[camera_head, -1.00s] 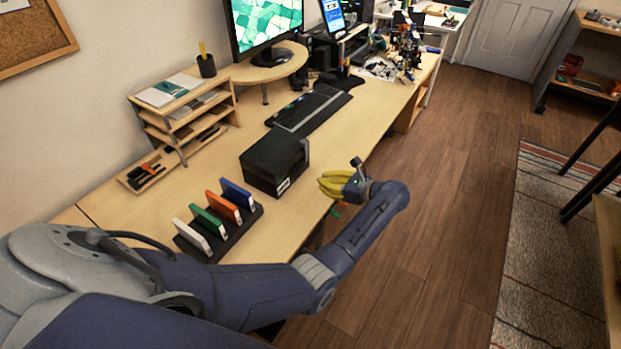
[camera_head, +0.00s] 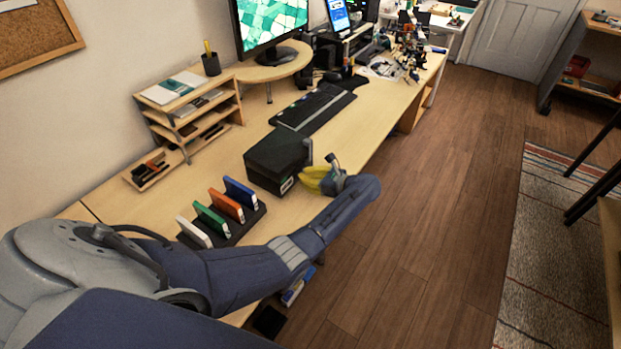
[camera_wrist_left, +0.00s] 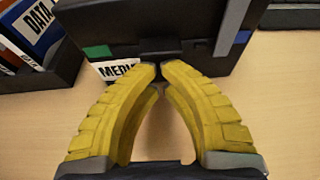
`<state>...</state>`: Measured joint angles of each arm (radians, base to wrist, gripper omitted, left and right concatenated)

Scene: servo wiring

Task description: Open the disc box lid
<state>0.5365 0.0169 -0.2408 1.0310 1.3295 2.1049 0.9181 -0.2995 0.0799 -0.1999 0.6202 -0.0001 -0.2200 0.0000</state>
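The black disc box (camera_head: 276,158) stands on the desk with its lid down. In the left wrist view the box (camera_wrist_left: 200,25) fills the top, with a white "MEDIA" label (camera_wrist_left: 117,69) and a small dark tab (camera_wrist_left: 161,50) at the middle of its front. My left gripper (camera_head: 306,178) is at the box's front side, over the desk edge. Its yellow fingers (camera_wrist_left: 160,70) point at the tab, with their tips close together just in front of it. I cannot tell whether the tips touch the tab. My right gripper is out of view.
A dark rack (camera_head: 247,224) with white, green, orange and blue disc cases stands left of the box, close to my left arm. A keyboard (camera_head: 313,108) lies behind the box. A wooden shelf organizer (camera_head: 190,118) stands against the wall. The desk right of the box is clear.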

